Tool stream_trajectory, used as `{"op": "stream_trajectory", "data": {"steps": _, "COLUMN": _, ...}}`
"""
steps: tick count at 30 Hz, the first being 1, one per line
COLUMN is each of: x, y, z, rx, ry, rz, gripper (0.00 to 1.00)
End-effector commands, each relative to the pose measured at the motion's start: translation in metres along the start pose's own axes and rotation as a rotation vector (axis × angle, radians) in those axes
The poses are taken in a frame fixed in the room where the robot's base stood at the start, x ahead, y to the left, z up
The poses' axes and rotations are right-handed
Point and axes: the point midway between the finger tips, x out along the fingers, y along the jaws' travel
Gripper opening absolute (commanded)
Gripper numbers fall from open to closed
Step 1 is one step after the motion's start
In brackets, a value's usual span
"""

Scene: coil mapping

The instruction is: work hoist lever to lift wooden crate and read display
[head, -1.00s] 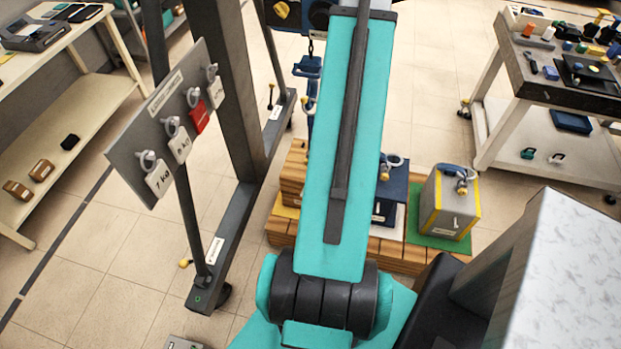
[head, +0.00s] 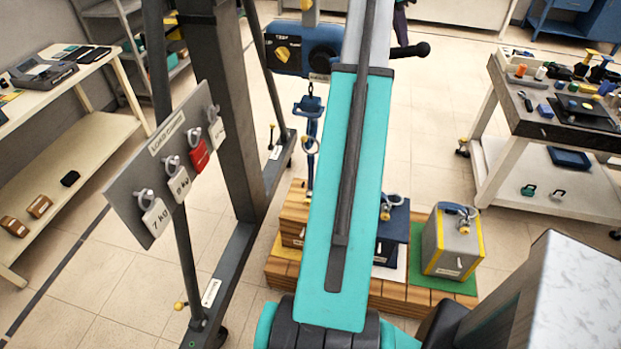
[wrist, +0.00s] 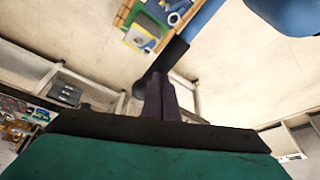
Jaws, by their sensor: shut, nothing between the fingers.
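The blue hoist body (head: 304,48) with a yellow knob hangs at the top of the head view. Its black lever (head: 405,50) sticks out to the right and ends in a ball; it also shows in the wrist view (wrist: 176,52). My gripper (head: 400,30) has its dark fingers shut and empty at the lever, near the ball end. The fingers (wrist: 157,80) overlap the lever in the wrist view; I cannot tell whether they touch. The wooden crate (head: 292,222) stands on the pallet, partly hidden by my arm. A blue hook (head: 309,145) hangs above it. I see no readable display.
A blue crate (head: 390,232) and a grey, yellow-edged crate (head: 452,246) stand on the slatted pallet (head: 395,292). A load chart board (head: 150,175) with hanging kg tags is by the dark hoist frame (head: 240,140). A tool cart (head: 525,105) stands right.

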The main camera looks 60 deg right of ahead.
Motion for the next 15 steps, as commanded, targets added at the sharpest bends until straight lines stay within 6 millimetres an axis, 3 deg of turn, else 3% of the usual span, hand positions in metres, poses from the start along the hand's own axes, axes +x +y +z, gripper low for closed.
{"op": "stream_trajectory", "data": {"steps": 6, "x": 0.021, "y": 0.002, "z": 0.006, "rx": 0.000, "ry": -0.001, "rz": 0.000, "gripper": 0.00}}
{"op": "stream_trajectory", "data": {"steps": 15, "x": 0.024, "y": 0.002, "z": 0.006, "rx": 0.000, "ry": -0.001, "rz": 0.000, "gripper": 0.00}}
